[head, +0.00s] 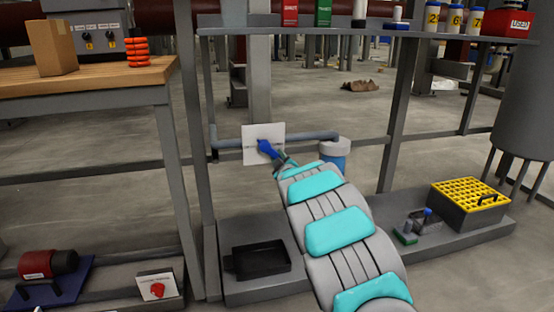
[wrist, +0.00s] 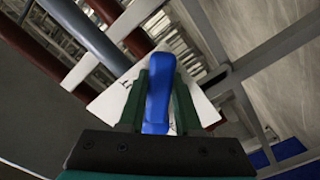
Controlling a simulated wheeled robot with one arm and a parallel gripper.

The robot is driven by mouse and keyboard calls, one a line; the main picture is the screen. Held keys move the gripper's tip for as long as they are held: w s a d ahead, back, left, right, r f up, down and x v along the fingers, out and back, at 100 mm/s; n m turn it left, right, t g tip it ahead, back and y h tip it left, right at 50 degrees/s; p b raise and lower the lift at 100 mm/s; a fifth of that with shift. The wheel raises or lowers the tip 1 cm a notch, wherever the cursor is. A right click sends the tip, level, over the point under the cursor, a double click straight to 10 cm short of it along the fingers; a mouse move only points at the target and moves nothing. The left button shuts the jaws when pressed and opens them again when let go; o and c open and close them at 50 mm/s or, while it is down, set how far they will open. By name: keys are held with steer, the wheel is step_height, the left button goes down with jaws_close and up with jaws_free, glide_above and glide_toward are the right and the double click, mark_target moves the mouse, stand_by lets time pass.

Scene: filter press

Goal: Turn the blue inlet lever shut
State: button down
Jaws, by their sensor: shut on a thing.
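The blue inlet lever (head: 267,149) sits in front of a white plate (head: 251,157) on the grey pipe, and it slants up to the left in the head view. In the wrist view the lever (wrist: 159,92) lies between the two green fingers of my gripper (wrist: 158,100), which is shut on it. The white plate (wrist: 199,106) shows behind the fingers with small dark marks on it. In the head view my arm reaches up to the lever from the lower right. My gripper (head: 284,163) is small there and partly hidden by the arm.
A grey horizontal pipe (head: 310,136) runs right from the plate to a blue and white container (head: 335,152). A black tray (head: 262,261) and a yellow-topped crate (head: 470,198) stand on the low shelf. A wooden-topped bench (head: 100,80) is at the left.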

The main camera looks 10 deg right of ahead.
steer(key=c, duration=0.6)
jaws_free()
steer(key=shift+s+r, duration=0.15)
steer(key=shift+s, duration=0.5)
steer(key=s, duration=0.6)
steer(key=shift+s+p, duration=0.25)
steer(key=shift+p, duration=0.1)
